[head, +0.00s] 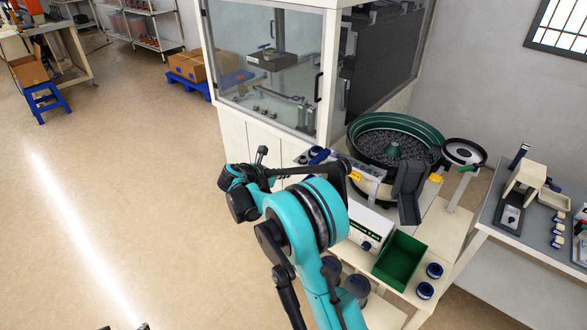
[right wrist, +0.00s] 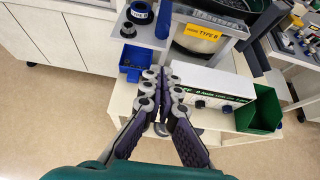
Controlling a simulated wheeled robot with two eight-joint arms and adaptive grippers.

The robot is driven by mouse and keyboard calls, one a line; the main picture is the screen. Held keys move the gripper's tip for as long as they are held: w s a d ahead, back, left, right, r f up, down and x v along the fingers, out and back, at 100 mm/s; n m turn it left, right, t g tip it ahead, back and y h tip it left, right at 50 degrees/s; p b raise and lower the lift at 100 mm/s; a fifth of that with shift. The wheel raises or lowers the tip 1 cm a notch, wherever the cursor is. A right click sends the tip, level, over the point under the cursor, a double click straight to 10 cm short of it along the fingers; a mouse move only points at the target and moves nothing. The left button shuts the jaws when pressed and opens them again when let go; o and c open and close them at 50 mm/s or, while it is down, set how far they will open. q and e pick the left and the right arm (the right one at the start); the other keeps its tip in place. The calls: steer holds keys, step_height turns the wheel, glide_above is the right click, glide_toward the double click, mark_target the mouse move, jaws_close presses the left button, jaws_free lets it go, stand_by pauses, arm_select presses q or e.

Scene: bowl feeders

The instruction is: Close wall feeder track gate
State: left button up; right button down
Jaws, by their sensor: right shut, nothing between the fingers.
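The bowl feeder (head: 421,128), a green-rimmed bowl full of dark parts, stands beside the glass-walled machine. Its track runs left of the bowl and is partly hidden behind my right arm; I cannot make out the gate or its position. In the right wrist view the feeder's side carries a yellow TYPE B label (right wrist: 203,33). A blue cylinder (right wrist: 164,20) stands beside it. My right gripper (right wrist: 160,76) is shut and empty, its tips over the area by a small blue bin (right wrist: 129,70). Only dark tips, seemingly my left gripper's, show at the head view's bottom edge (head: 142,327).
A white control box (right wrist: 225,92) and a green bin (right wrist: 262,112) lie right of my right gripper. The glass enclosure (head: 262,70) stands behind. A table (head: 540,235) with fixtures is at the right.

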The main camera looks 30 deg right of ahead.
mark_target(314, 160)
steer(key=shift+w+d+r+b+x, duration=0.25)
steer(key=shift+b+x, duration=0.35)
steer(key=shift+x, duration=1.45)
steer(key=shift+s+r+b+x, duration=0.1)
steer(key=shift+r+b+x, duration=0.4)
steer(key=shift+x, duration=1.6)
steer(key=shift+w+d+r+b+x, duration=0.15)
steer(key=shift+b+x, duration=0.6)
steer(key=shift+x, duration=1.3)
steer(key=d, duration=0.1)
steer(key=w+d, duration=0.1)
steer(key=d, duration=0.2)
steer(key=shift+w+d+p, duration=0.15)
steer(key=shift+w+p, duration=0.15)
steer(key=shift+w, duration=0.05)
steer(key=shift+r, duration=0.1)
